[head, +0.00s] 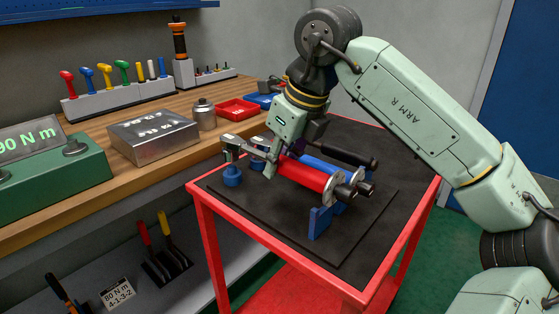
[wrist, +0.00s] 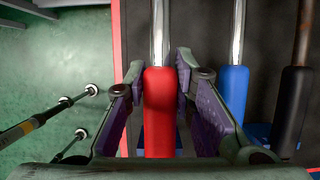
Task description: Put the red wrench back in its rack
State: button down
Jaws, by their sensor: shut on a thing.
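The red wrench (head: 303,175) has a red handle and lies level over the dark top of the red cart, its metal head toward the left. My gripper (head: 284,157) reaches down from above and is shut on it. In the wrist view the red handle (wrist: 159,112) and bright shaft run between my two fingers (wrist: 160,70). Blue rack supports show under the handle end (head: 319,223) and near the heads (head: 233,176). I cannot tell whether the wrench touches them. My gripper hides part of the shaft.
A blue-handled wrench (wrist: 233,95) lies close on the right of the red one, then a black-handled one (wrist: 292,105). The cart's red rim (head: 280,265) edges the mat. A wooden bench (head: 90,210) with tools stands at left. The mat's front is clear.

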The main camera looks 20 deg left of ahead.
jog(key=shift+f+b, duration=1.4)
jog(key=shift+f, duration=0.6)
dwell(1.6)
jog(key=c, duration=1.3)
grip_release()
